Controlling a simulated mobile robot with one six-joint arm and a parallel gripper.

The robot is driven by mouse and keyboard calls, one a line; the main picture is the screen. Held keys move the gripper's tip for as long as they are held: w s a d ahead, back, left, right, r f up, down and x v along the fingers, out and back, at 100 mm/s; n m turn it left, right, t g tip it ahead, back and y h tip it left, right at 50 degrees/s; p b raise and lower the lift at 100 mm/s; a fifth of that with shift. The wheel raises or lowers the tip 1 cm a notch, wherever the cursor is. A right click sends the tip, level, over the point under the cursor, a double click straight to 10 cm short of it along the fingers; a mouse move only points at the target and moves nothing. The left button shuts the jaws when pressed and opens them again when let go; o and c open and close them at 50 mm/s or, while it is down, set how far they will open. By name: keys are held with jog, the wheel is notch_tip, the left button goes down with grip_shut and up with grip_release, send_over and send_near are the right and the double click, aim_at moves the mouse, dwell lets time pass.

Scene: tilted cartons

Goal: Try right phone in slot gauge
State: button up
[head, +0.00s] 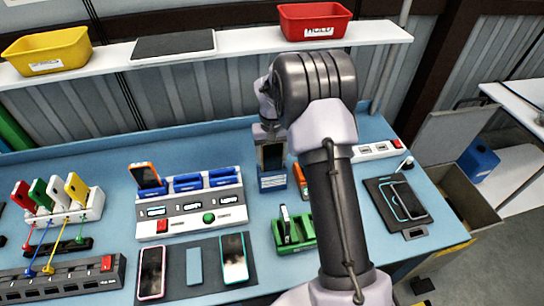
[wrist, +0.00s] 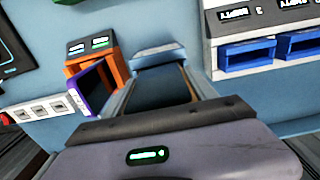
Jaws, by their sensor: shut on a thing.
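My gripper (head: 270,138) is shut on a dark phone (head: 271,157), held upright with its dark face showing. The slot gauge (head: 272,183) is a small blue block directly below the phone. The phone's lower end meets the gauge's top in the head view; I cannot tell how deep it sits in the slot. In the wrist view the phone (wrist: 160,90) lies between my gripper's fingers (wrist: 158,76), and the gauge (wrist: 157,56) shows just beyond them. The slot opening is hidden.
An orange holder (wrist: 98,62) with a purple phone (wrist: 90,92) stands close beside the gauge. A white dock (head: 190,212) with blue slots is to the left. A green stand (head: 293,233) is in front. A dark mat (head: 212,270) bears phones. A charging pad (head: 412,231) lies right.

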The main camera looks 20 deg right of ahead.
jog(key=shift+r+p, duration=2.2)
jog(key=shift+r, duration=0.85)
jog(key=shift+f, duration=0.1)
